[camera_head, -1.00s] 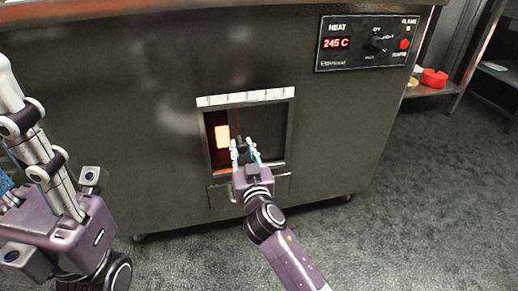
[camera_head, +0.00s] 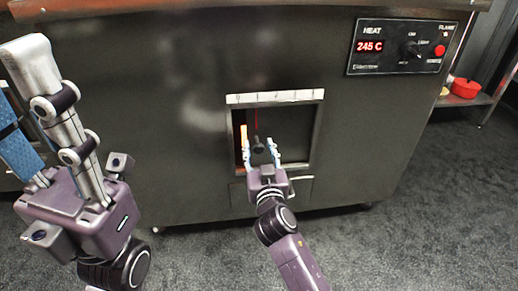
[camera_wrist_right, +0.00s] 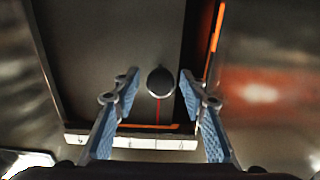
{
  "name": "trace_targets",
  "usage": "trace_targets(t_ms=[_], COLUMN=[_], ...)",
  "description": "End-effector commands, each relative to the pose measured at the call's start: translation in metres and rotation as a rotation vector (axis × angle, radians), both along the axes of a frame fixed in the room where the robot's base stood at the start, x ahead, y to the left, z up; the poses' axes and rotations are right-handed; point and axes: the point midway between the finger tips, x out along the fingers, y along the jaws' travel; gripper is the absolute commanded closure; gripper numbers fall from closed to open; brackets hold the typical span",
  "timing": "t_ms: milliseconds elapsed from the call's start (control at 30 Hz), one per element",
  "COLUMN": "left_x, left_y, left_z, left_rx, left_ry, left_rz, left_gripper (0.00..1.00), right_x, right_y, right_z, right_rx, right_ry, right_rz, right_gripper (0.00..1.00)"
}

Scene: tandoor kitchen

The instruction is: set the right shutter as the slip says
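The right shutter (camera_head: 290,130) is a dark plate in the framed opening low on the oven front. It carries a dark round knob (camera_head: 258,145) and a thin red line. A narrow orange glow shows at the opening's left side. A white strip with tick marks (camera_head: 275,97) runs along the top of the frame. My right gripper (camera_head: 260,146) is open, its blue-padded fingers on either side of the knob. In the right wrist view the knob (camera_wrist_right: 160,82) sits between the fingertips, nearer the right one; contact is unclear. My left gripper (camera_head: 22,85) looks open and empty. No slip is visible.
A control panel (camera_head: 408,47) reading HEAT 245 C is at the oven's upper right. A handle (camera_head: 300,190) sits below the opening. A red pot (camera_head: 465,87) stands on a shelf at right. Dark carpet floor lies clear in front.

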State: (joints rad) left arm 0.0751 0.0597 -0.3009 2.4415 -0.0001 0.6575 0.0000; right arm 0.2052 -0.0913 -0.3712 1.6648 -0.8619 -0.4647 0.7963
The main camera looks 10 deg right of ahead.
Motion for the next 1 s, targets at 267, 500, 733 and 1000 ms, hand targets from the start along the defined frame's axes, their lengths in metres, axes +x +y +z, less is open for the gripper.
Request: trace_targets(t_ms=[267,500,733,1000], left_x=[0.001,0.001,0.001,0.001], left_y=[0.000,0.000,0.000,0.000], left_z=[-0.001,-0.001,0.000,0.000], left_rx=[0.000,0.000,0.001,0.001], left_ry=[0.003,0.002,0.002,0.002], left_rz=[0.001,0.001,0.001,0.001], left_gripper=[0.60,0.60,0.60,0.60], right_x=[-0.020,-0.066,-0.102,-0.120], right_y=[-0.001,-0.002,-0.004,-0.004], right_z=[-0.001,-0.002,-0.001,0.000], right_rx=[0.002,0.004,0.001,0.001], right_ry=[0.001,0.003,0.003,0.000], right_rz=[0.000,0.000,-0.001,0.000], right_gripper=[0.61,0.61,0.61,0.61])
